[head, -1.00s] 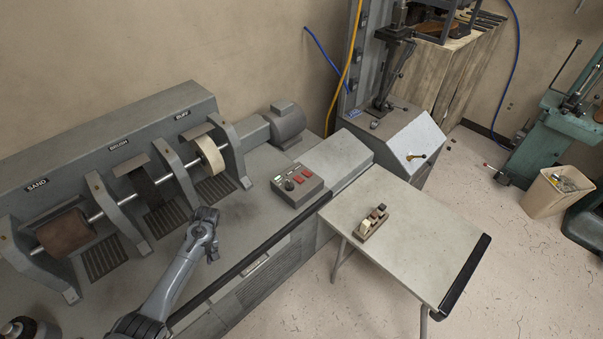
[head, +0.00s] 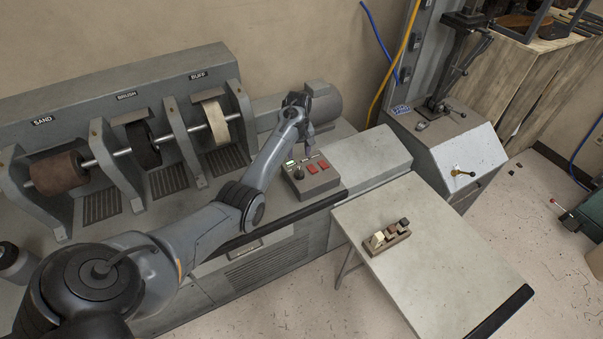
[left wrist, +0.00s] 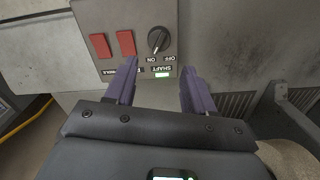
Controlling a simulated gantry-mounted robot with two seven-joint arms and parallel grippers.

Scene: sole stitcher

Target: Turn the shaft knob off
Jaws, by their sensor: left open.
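The shaft knob (head: 299,173) is a round dark knob on the grey control box (head: 318,184). In the left wrist view the knob (left wrist: 158,40) sits on the panel just beyond my fingertips, by upside-down SHAFT, ON and OFF labels. A small green light (left wrist: 162,74) glows by the SHAFT label. My left gripper (head: 309,136) is above and behind the box in the head view. Its purple fingers (left wrist: 159,64) are open, empty and apart from the knob, which lies roughly in line with their gap. My right gripper is out of view.
Two red buttons (left wrist: 113,44) sit beside the knob. The machine's sand, brush and buff wheels (head: 217,122) stand left of my forearm, with a motor (head: 325,104) behind the box.

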